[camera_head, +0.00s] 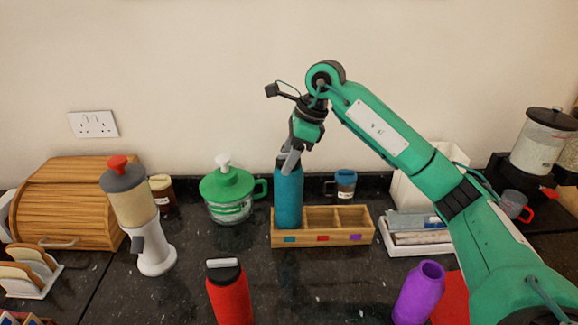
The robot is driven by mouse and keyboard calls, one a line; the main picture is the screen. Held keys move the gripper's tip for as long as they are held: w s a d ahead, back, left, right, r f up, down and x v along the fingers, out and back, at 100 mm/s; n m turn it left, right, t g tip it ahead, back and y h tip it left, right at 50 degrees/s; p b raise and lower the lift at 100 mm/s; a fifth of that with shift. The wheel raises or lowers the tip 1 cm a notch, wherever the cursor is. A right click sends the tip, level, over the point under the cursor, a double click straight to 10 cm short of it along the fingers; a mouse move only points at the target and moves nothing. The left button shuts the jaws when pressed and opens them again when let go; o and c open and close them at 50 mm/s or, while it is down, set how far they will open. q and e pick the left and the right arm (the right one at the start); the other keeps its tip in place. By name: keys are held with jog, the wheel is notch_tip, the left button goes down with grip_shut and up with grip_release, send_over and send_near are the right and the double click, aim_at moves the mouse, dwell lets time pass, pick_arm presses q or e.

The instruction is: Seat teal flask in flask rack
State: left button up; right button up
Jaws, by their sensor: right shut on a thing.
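The teal flask (289,198) stands upright at the left compartment of the wooden flask rack (347,239). Its lower end shows just behind the rack's front wall; I cannot tell whether it touches the compartment floor. My right gripper (290,160) is shut on the top of the flask, reaching down from above. The rack has colored marks on its front, a teal one at the left below the flask. Its middle and right compartments look empty. My left gripper is not in view.
A red flask (230,293) and a purple flask (418,292) stand in front of the rack. A white tray (413,249) sits close on the right.

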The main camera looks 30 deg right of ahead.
aim_at(289, 196)
notch_tip(289, 196, down, 3)
jog(key=shift+f+p, duration=0.1)
jog(key=shift+p, duration=0.2)
jog(key=shift+f, duration=0.15)
jog(key=o, duration=1.6)
